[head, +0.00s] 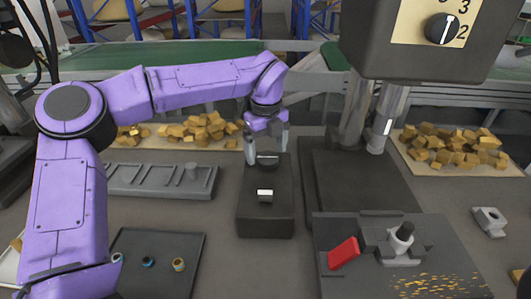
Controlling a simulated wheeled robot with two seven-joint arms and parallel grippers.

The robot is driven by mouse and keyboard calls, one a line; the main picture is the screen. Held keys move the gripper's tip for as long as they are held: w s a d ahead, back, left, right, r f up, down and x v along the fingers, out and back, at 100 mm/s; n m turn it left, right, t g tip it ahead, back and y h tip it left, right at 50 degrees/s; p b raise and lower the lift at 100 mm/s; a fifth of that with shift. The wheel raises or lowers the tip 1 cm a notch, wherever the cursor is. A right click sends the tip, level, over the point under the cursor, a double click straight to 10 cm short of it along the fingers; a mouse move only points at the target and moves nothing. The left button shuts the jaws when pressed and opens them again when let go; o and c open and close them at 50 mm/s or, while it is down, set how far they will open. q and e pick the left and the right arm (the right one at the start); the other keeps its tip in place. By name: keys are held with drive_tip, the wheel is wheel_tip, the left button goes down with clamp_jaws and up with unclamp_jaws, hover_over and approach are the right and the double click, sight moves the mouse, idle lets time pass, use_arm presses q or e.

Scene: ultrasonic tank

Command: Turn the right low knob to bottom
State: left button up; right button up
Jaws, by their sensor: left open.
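A dark box (265,221) stands on the table near the middle of the head view. A round dark knob (267,160) with a light line sits toward its far end. A small white-topped switch or knob (265,195) sits nearer on the box. My left gripper (267,150) points down over the far end, open, with one finger on each side of the round knob; contact cannot be told. A black knob (442,29) with a white pointer line is on a numbered dial at the upper right. I cannot tell which one is the right low knob. My right gripper is out of view.
A dark machine head (400,62) overhangs the right side. Below it, a grey plate (345,280) carries a clamp (400,240) and a red block (343,253). A slotted grey tray (150,180) lies left of the box. Mats of yellowish chunks (205,130) lie behind.

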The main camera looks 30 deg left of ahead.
sight(266, 156)
use_arm(q)
wheel_tip(266, 156, up, 9)
idle(0.5)
